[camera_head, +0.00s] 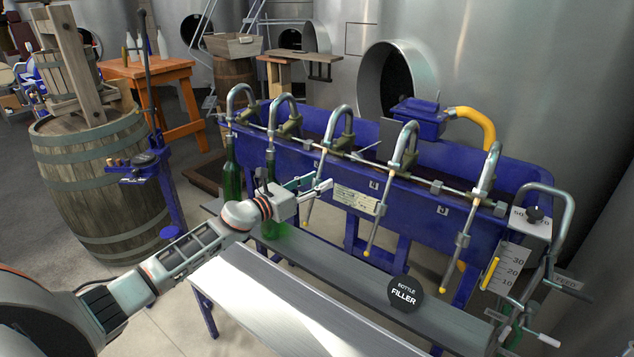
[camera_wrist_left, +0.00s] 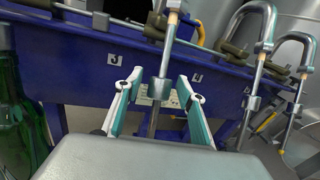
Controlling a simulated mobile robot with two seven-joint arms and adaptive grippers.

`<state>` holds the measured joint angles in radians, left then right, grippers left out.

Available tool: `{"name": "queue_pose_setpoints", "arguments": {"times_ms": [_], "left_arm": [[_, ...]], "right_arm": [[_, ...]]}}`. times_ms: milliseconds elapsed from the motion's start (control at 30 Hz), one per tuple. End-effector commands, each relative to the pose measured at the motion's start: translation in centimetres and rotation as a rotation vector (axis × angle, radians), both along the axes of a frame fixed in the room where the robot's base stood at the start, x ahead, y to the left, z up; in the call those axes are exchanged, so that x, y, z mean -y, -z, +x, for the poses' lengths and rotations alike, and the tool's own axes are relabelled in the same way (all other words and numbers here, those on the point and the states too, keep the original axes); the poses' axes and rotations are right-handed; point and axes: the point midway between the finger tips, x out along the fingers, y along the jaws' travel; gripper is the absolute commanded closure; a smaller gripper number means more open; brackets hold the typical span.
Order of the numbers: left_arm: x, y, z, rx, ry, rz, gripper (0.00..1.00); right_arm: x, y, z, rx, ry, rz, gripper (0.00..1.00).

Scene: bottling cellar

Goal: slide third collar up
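The third spout's tube (camera_head: 325,150) hangs from its hooked pipe on the blue filler, and its lower tip shows just below my gripper. Its grey metal collar (camera_wrist_left: 158,91) is around the tube in the left wrist view; in the head view my fingers hide most of it. My left gripper (camera_head: 314,185) is open at this tube. In the left wrist view its two teal-and-white fingers (camera_wrist_left: 158,97) stand on either side of the collar, with a gap visible on both sides. The right gripper is not in view.
Green bottles (camera_head: 232,178) stand under the first two spouts; one is close at the left in the wrist view (camera_wrist_left: 18,115). The fourth tube (camera_head: 380,205) hangs to the right. A grey bench (camera_head: 340,275) runs below. A barrel (camera_head: 95,190) stands left.

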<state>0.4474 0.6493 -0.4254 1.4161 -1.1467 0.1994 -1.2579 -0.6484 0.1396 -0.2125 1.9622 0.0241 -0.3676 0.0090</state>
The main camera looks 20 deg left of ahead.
Motion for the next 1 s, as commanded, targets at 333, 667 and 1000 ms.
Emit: {"name": "queue_pose_setpoints", "arguments": {"times_ms": [333, 667, 1000], "left_arm": [[0.2, 0.0, 0.4, 0.0, 0.0, 0.0, 0.64], [0.2, -0.4, 0.5, 0.001, 0.0, 0.0, 1.0], [0.6, -6.0, 2.8, 0.004, -0.001, 0.0, 1.0]], "right_arm": [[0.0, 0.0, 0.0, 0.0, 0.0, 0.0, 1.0], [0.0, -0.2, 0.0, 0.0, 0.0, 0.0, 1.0], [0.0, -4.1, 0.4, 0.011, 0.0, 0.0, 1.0]]}}
